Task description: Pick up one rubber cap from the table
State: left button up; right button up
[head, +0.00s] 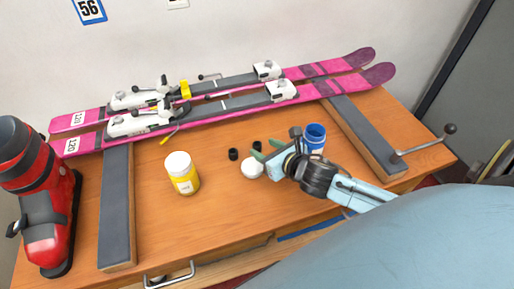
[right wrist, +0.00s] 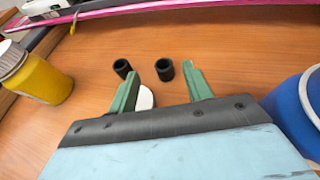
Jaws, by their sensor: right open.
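Two small black rubber caps stand apart on the wooden table (head: 215,205). One cap (head: 233,154) is at the left; the other cap (head: 257,146) is at the right, close to my right gripper (head: 265,150). In the right wrist view, the left cap (right wrist: 122,68) is just outside the left green finger. The right cap (right wrist: 165,69) appears between the open fingertips (right wrist: 161,76), nearer the right one, and a little beyond them. My right gripper is open and empty. My left gripper is out of view.
A white round piece (head: 252,168) lies by the right gripper. A blue open jar (head: 315,135) stands right of it, a yellow jar (head: 184,178) left. Pink skis (head: 215,115) lie behind across grey supports (head: 117,215); a red boot (head: 42,205) stands at left.

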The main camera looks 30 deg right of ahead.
aim_at(260, 146)
jog(key=shift+w+f+b, duration=0.3)
jog(key=shift+w+f, duration=0.4)
jog(key=shift+w, duration=0.25)
jog(key=x, duration=0.3)
jog(key=shift+d+f+b, duration=0.1)
jog(key=shift+f+b, duration=0.2)
jog(key=shift+b, duration=0.1)
jog(key=shift+w, duration=0.2)
jog(key=c, duration=0.8)
jog(key=shift+c, duration=1.3)
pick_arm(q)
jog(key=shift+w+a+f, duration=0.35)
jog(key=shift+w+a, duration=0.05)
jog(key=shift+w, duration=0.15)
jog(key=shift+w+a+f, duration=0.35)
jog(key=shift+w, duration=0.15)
